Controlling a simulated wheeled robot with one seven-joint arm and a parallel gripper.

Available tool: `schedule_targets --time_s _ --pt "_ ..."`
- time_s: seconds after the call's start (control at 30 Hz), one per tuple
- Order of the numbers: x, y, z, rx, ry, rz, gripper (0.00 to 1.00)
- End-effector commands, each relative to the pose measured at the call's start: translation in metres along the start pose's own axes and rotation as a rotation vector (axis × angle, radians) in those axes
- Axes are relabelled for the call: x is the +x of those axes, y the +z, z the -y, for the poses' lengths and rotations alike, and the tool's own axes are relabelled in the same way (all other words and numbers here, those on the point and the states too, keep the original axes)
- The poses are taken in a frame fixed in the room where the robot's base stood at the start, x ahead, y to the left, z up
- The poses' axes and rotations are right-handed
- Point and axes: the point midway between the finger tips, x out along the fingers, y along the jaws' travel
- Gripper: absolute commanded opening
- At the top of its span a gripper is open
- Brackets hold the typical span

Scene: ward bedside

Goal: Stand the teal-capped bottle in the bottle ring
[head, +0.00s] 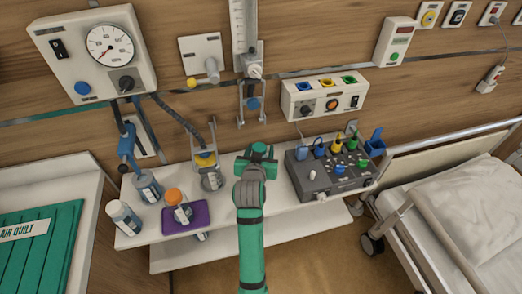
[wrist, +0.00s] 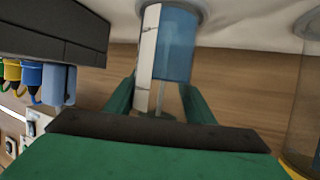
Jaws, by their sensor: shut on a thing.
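My gripper (wrist: 160,108) is shut on a bottle (wrist: 173,48) with blue contents and a white label strip. In the wrist view, which looks upside down, the bottle runs up between the two green fingers toward the white shelf. Its cap is hidden, so I cannot see the cap's colour. I cannot tell whether its base touches the shelf. In the head view my gripper (head: 258,160) is over the shelf's back middle, left of the dark console, and hides the bottle. I cannot make out the bottle ring for certain.
The white shelf (head: 240,222) has free room in front. An orange-capped bottle (head: 180,208) is at the purple tray (head: 203,217). The dark console (head: 325,182) with coloured plugs is close right.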

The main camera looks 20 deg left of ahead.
Motion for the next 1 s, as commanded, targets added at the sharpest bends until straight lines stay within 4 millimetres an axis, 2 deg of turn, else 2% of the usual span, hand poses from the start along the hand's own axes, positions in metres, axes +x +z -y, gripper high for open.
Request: schedule_targets --time_s 0.87,0.9,0.97,1.0 --pt "0.0009 0.0019 0.0 0.0 0.0 -0.002 0.18" --pt "0.0009 0.0018 0.0 0.0 0.0 -0.002 0.58" --pt "0.0009 0.0019 0.0 0.0 0.0 -0.002 0.71" --pt "0.0009 0.002 0.0 0.0 0.0 -0.001 0.71"
